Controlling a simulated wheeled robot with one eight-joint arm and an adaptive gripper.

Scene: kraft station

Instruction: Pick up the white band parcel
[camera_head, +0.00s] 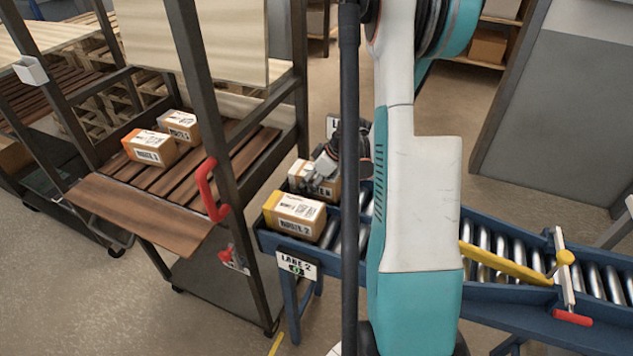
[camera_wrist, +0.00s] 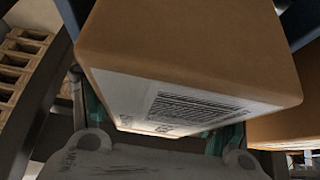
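A brown parcel with a pale, white-looking band (camera_head: 299,170) sits at the far side of the roller conveyor's left end in the head view. My gripper (camera_head: 326,168) is right at this parcel and covers part of its top and right side. In the wrist view a large brown parcel (camera_wrist: 190,50) fills the middle, very close, with a white barcode label on its lower face. The teal finger parts of my gripper (camera_wrist: 160,125) show apart, towards either side of that parcel. The fingertips are hidden, so I cannot tell whether they press on it.
A yellow-band parcel (camera_head: 295,216) stands close in front on the conveyor (camera_head: 485,270). A rack at left holds an orange-band parcel (camera_head: 150,147) and another parcel (camera_head: 179,126). The rack's dark post (camera_head: 215,150) rises close by. A yellow bar (camera_head: 505,262) crosses the rollers at right.

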